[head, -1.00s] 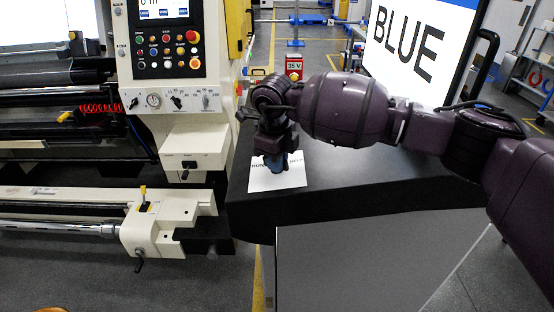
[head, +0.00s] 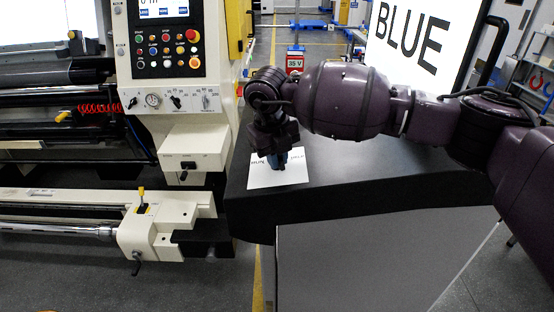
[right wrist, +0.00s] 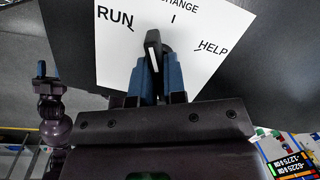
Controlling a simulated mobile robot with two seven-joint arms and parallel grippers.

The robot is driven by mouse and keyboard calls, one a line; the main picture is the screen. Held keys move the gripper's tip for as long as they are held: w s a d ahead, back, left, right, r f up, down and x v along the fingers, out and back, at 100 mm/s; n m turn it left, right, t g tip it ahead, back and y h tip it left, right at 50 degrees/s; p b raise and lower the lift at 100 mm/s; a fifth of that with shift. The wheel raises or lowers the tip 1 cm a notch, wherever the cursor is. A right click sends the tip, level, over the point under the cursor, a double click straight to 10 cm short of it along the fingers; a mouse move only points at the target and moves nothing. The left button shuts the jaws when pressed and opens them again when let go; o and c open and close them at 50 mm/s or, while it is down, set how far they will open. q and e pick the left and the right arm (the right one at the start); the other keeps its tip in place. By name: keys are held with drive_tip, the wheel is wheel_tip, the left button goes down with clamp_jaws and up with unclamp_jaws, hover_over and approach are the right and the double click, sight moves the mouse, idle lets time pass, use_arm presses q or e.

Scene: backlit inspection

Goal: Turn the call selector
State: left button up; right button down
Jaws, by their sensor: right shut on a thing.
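The call selector is a dark knob (right wrist: 153,50) with a white stripe, on a white card (right wrist: 115,62) marked RUN, CHANGE and HELP. In the right wrist view the stripe points up and slightly left, between the RUN and CHANGE marks. My right gripper (right wrist: 156,84) is shut on the knob, a blue finger on each side. In the head view this gripper (head: 278,160) stands over the card (head: 275,180) and hides the knob. What looks like my left gripper (right wrist: 42,70) shows small at the left of the wrist view; its jaws are unclear.
The card lies on a black tabletop (head: 365,170). A large screen (head: 410,45) reading BLUE stands behind my right arm. A cream machine (head: 185,90) with buttons and dials stands to the left. A red 35 V sign (head: 295,62) is beyond the table.

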drive_tip(key=m, duration=0.4)
drive_tip(key=shift+a+h, duration=0.1)
drive_tip(key=shift+h, duration=0.3)
drive_tip(key=shift+m, duration=0.6)
drive_tip(key=c, duration=1.2)
unclamp_jaws()
drive_tip(key=r, duration=0.3)
drive_tip(key=s+a+r, duration=0.1)
drive_tip(key=r, duration=0.3)
drive_tip(key=r+b, duration=0.1)
drive_tip(key=r, duration=0.2)
drive_tip(key=shift+s+a+r, duration=0.3)
drive_tip(key=shift+a, duration=0.1)
